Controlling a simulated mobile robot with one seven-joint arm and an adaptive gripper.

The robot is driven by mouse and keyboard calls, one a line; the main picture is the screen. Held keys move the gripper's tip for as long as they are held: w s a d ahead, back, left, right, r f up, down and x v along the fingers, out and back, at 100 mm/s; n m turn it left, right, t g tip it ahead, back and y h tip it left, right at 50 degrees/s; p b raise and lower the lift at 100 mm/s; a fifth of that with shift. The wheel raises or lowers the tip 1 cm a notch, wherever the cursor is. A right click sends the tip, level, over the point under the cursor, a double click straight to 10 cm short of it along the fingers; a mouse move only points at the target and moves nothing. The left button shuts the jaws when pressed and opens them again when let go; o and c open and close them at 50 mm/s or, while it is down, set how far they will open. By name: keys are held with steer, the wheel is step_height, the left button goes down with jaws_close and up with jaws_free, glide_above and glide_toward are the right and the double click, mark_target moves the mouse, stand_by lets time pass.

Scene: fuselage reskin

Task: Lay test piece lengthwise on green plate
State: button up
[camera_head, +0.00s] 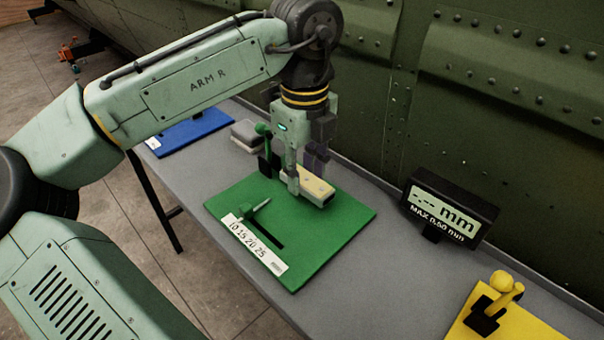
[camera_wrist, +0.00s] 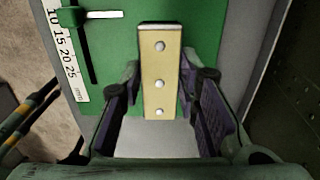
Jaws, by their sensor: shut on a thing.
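The test piece (camera_wrist: 160,68) is a pale yellow bar with a row of three rivet heads, seen in the wrist view between my gripper's fingers. My gripper (camera_head: 305,186) is shut on the test piece (camera_head: 318,191), which shows below the fingers in the head view. The green plate (camera_head: 340,225) lies on the grey table under them. It has a dark slot, a small green slider with a pointer, and a white scale marked 10 15 20 25. I cannot tell whether the piece touches the plate. The fingers hide part of the piece.
A display (camera_head: 448,208) reading "-.-- mm" stands on the table to the right. A yellow plate (camera_head: 500,325) with a yellow fixture is at front right. A blue plate (camera_head: 195,130) and grey blocks (camera_head: 247,134) are at the back. A riveted green wall (camera_head: 500,110) runs behind the table.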

mark_target(302, 169)
steer(key=shift+w+a, duration=0.2)
steer(key=shift+w, duration=0.7)
steer(key=shift+f+p, duration=0.4)
steer(key=shift+f, duration=1.45)
steer(key=shift+f, duration=0.15)
steer(key=o, duration=1.2)
steer(key=shift+c, duration=0.2)
step_height(302, 169, up, 12)
steer(key=shift+r+b, duration=0.2)
steer(key=shift+b, duration=0.35)
